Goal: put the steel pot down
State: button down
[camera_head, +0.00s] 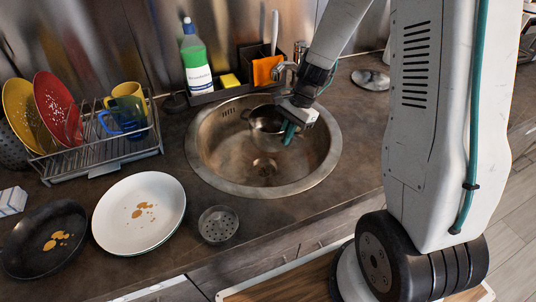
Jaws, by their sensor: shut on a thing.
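The steel pot (262,122) is in the camera_head view, inside the round sink basin (212,160), near its back wall. My gripper (290,132) is at the pot's right side and shut on it. My arm comes down from the upper right and hides part of the pot's right side and rim. I cannot tell whether the pot touches the basin floor or hangs above it.
A dish rack (100,160) with plates and mugs stands at the left. A dirty white plate (140,212), a dark pan (45,240) and a strainer (218,225) lie in front. A soap bottle (195,62) stands behind the sink. The basin's front and middle are empty.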

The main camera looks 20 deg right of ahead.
aim_at(284, 147)
notch_tip(284, 147, down, 5)
jog(key=shift+w+a+r, duration=0.1)
jog(key=shift+a+r, duration=0.05)
jog(key=shift+f, duration=2)
jog(key=c, duration=1.6)
grip_release()
